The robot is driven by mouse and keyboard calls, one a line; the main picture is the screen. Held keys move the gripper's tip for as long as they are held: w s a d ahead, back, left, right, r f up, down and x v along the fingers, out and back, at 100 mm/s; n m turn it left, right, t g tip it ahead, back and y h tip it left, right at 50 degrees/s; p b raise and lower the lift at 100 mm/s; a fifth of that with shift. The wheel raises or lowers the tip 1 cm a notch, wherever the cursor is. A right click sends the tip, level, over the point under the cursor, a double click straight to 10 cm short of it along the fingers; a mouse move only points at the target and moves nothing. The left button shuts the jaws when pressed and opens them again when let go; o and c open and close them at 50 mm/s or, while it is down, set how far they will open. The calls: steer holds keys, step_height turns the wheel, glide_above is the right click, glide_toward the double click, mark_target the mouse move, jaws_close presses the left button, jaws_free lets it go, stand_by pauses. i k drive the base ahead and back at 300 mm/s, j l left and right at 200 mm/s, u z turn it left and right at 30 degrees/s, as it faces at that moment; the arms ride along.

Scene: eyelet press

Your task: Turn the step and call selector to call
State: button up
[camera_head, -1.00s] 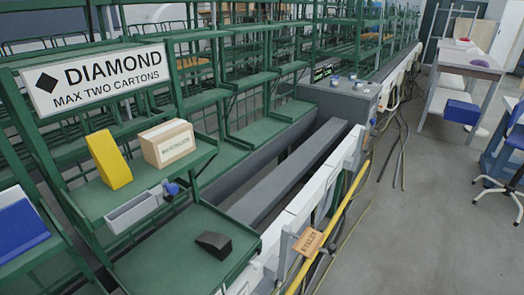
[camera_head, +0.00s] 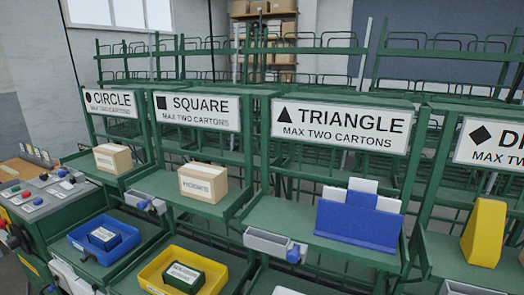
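A control panel (camera_head: 46,203) stands at the left edge of the head view. It has several small knobs and buttons, among them red (camera_head: 43,177) and green (camera_head: 27,195) ones, with pale label plates. They are too small to read, so I cannot tell which one is the step and call selector or how it is set. A darker panel face with red and yellow parts (camera_head: 6,226) shows below it, partly cut off by the frame's edge. My gripper is not in view.
Green racks carry signs CIRCLE (camera_head: 110,103), SQUARE (camera_head: 197,111) and TRIANGLE (camera_head: 341,126). Cartons (camera_head: 203,182), a blue bin (camera_head: 104,240), a yellow bin (camera_head: 150,277), a blue holder (camera_head: 357,224) and a yellow wedge (camera_head: 484,232) rest on them. Grey boxes with blue knobs (camera_head: 293,253) jut out.

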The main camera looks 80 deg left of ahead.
mark_target(44, 176)
steer(key=u, duration=3.5)
steer(key=i+j, duration=0.25)
steer(key=i, duration=0.1)
